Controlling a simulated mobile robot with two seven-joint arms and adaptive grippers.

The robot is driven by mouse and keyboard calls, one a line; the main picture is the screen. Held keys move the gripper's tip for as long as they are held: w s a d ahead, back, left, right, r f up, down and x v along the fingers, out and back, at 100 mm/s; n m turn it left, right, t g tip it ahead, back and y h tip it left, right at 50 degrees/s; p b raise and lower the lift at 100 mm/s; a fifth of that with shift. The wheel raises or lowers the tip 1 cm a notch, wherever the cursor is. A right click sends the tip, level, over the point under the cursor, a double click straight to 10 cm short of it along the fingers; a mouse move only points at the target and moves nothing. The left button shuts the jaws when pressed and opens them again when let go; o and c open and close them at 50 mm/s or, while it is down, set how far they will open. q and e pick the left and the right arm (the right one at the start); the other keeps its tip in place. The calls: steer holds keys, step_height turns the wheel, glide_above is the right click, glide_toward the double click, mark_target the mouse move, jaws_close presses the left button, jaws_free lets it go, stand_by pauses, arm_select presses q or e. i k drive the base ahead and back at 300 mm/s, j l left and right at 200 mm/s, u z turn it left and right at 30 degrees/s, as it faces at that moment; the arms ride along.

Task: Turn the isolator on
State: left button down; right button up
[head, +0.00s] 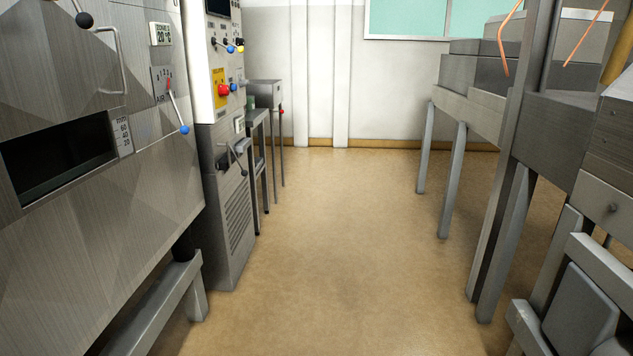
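A yellow plate with a red knob (223,90) is on the upper front of the tall control cabinet (228,150), left of centre. It looks like an isolator switch, but its small lettering is too small to read, and I cannot tell its position. A small blue knob (234,87) sits just to its right. Lower on the same cabinet is a dark lever handle (237,155), tilted. Neither of my grippers is in view.
A large metal dryer (100,200) with a dark window and a blue-tipped lever (184,129) stands at the near left, its leg frame (160,300) reaching the floor. Metal benches on legs (470,105) line the right. The tan floor (330,240) between is clear.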

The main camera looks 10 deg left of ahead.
mark_target(224, 90)
steer(key=i+l+u, duration=0.15)
steer(key=i+u, duration=0.2)
steer(key=i, duration=0.2)
steer(key=i+l+u, duration=0.35)
steer(key=i, duration=0.15)
steer(key=i+l+u, duration=0.35)
steer(key=i, duration=0.15)
steer(key=i+l+u, duration=0.2)
steer(key=i+l, duration=0.6)
steer(key=i+l+u, duration=0.3)
steer(key=i+l, duration=0.2)
steer(key=l, duration=0.2)
steer(key=i+l+u, duration=0.3)
steer(key=l, duration=0.3)
steer(key=i+l+u, duration=0.1)
steer(key=l, duration=0.3)
steer(key=i+l+u, duration=0.15)
steer(key=l, duration=0.35)
steer(key=l+u, duration=0.3)
steer(key=l, duration=0.8)
